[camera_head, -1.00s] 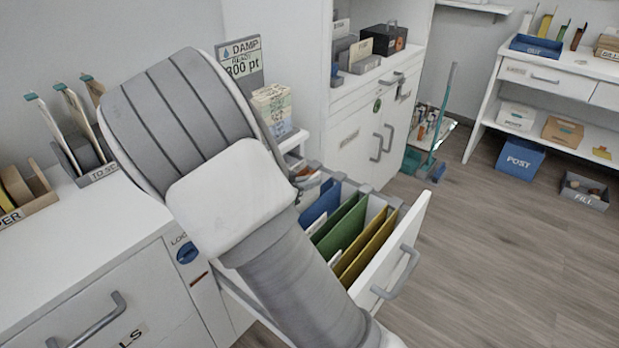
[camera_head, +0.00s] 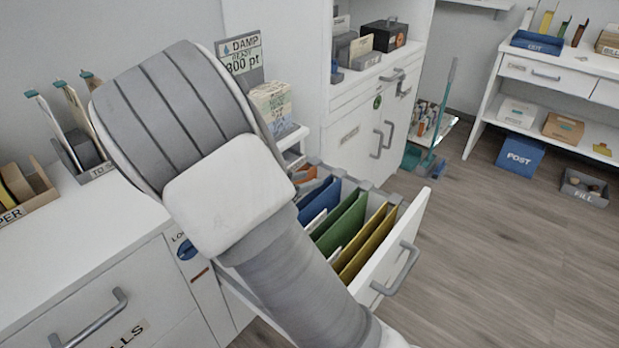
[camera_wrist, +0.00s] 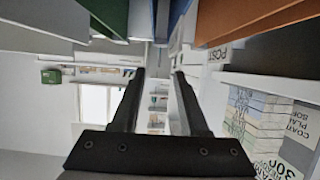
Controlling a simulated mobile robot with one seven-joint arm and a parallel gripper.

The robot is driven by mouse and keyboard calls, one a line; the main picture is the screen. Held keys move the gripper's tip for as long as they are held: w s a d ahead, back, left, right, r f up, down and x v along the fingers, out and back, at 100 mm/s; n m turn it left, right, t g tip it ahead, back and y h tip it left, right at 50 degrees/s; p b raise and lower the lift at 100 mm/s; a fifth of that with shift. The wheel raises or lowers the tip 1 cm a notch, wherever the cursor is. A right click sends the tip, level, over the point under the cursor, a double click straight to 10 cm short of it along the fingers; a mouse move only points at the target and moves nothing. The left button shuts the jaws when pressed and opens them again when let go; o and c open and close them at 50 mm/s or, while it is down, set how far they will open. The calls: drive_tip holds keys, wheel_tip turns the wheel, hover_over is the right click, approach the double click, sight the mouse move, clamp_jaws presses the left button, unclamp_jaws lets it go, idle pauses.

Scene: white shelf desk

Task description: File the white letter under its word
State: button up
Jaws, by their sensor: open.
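The open drawer (camera_head: 412,240) holds upright folders: orange (camera_head: 310,185), blue (camera_head: 320,200), green (camera_head: 340,222) and yellow (camera_head: 366,245). Small pale edges show between some folders; I cannot tell whether one is the white letter. In the wrist view, my gripper (camera_wrist: 160,75) is open, with its two dark fingers apart and nothing clearly held between them. The green folder (camera_wrist: 106,14) and orange folder (camera_wrist: 255,18) are at the top of that view, beyond the fingertips. A white "POST" tag (camera_wrist: 220,52) is right of the fingers. My arm hides the gripper in the head view.
The white desk (camera_head: 80,235) is left, the cabinet (camera_head: 352,140) behind. A blue "POST" box (camera_head: 520,157) is far right. The floor right of the drawer is clear.

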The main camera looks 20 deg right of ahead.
drive_tip(key=p+v, duration=0.3)
drive_tip(key=v, duration=1.3)
drive_tip(key=shift+d, duration=0.1)
drive_tip(key=s+d+r+n+g+y, duration=0.35)
drive_tip(key=s+d+g, duration=0.25)
drive_tip(key=s+d, duration=0.35)
drive_tip(key=s+r+n+t+y, duration=0.3)
drive_tip(key=s+r+n+y, duration=0.35)
drive_tip(key=s+r, duration=0.2)
wheel_tip(320, 180, up, 25)
drive_tip(key=s+y+p, duration=0.1)
drive_tip(key=p, duration=2.4)
drive_tip(key=shift+s+d+f+n+t, duration=0.2)
drive_tip(key=shift+s+n+t, duration=0.1)
drive_tip(key=shift+s+n, duration=0.1)
